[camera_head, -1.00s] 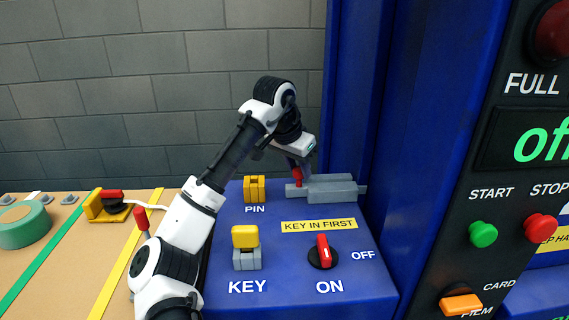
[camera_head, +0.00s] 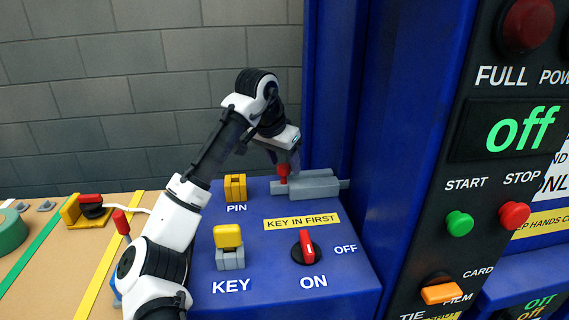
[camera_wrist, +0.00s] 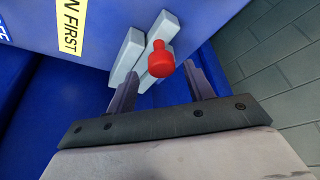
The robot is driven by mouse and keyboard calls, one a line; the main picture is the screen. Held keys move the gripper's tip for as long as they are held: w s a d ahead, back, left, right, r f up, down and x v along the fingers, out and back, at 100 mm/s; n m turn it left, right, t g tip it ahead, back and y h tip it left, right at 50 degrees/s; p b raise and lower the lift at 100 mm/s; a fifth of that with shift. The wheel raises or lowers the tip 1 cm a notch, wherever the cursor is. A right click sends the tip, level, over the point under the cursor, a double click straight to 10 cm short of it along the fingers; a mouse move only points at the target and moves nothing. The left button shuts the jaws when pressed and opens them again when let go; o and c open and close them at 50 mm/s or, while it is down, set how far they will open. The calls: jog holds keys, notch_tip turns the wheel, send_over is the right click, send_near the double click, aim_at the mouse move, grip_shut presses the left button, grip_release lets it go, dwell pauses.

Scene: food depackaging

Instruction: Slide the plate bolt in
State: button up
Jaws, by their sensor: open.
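The plate bolt is a grey bar with a red knob (camera_head: 283,171) in a grey housing (camera_head: 318,184) on top of the blue cabinet. The knob stands at the left end of the housing, and the bar's tip shows past the right end. In the wrist view the red knob (camera_wrist: 161,60) lies ahead of and between my gripper's two fingers, with the grey bar and housing (camera_wrist: 126,57) beyond. My gripper (camera_head: 287,163) is open at the knob. Whether a finger touches the knob cannot be told.
On the blue cabinet (camera_head: 340,282) stand a yellow PIN piece (camera_head: 235,187), a yellow KEY block (camera_head: 228,237) and a red ON/OFF switch (camera_head: 306,247). A blue column (camera_head: 335,90) rises just behind the bolt. A control panel (camera_head: 480,180) with buttons stands at the right.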

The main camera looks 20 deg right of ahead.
jog(key=b+v, duration=0.1)
jog(key=v, duration=1.1)
jog(key=shift+a+r+b, duration=0.15)
jog(key=shift+r+b, duration=0.15)
jog(key=shift+s, duration=0.1)
